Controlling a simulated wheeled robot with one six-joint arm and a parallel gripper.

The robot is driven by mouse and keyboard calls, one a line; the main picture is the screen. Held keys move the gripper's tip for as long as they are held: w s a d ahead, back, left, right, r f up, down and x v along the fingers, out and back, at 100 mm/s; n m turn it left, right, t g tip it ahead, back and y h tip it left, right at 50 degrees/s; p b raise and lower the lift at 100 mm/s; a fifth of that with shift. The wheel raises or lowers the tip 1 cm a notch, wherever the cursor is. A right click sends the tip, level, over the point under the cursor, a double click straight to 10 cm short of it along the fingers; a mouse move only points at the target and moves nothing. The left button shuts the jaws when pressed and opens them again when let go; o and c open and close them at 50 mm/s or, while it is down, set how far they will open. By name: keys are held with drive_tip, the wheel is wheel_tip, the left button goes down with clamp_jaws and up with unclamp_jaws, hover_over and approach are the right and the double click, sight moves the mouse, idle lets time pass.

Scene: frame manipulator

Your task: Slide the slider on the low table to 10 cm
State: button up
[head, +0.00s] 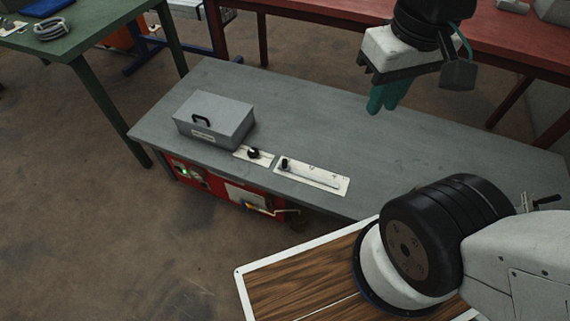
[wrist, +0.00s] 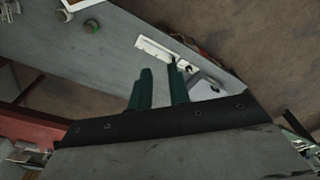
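The slider is a pale plate (head: 318,180) on the low grey table (head: 410,150), along its front edge. Its small dark knob (head: 284,162) is at the plate's left end in the head view. The plate also shows in the wrist view (wrist: 155,48), just beyond my fingertips; its scale is too small to read. My gripper (head: 384,108) has teal fingers pointing down and is up over the table's back part, apart from the slider. In the wrist view my gripper (wrist: 160,70) is open, with an empty gap between the fingers.
A grey lidded box (head: 215,118) with a black handle stands left of the slider. A small plate with a black dial (head: 253,153) lies between them. A red panel (head: 225,190) is below the front edge. A red table (head: 320,20) is behind. The grey table's middle is bare.

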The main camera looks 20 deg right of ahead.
drive_tip(key=o, duration=0.4)
drive_tip(key=shift+w+f, duration=0.1)
drive_tip(key=shift+f, duration=0.2)
drive_tip(key=n+g, duration=0.1)
drive_tip(key=n, duration=0.1)
hover_over(284, 160)
drive_tip(key=f, duration=5)
drive_tip(key=shift+d+f, duration=0.2)
drive_tip(key=shift+f, duration=0.05)
drive_tip(key=shift+w+f+n, duration=0.15)
drive_tip(key=shift+w+n, duration=0.1)
drive_tip(key=shift+n, duration=0.05)
wheel_tip(284, 160, down, 8)
drive_tip(key=shift+r, duration=0.25)
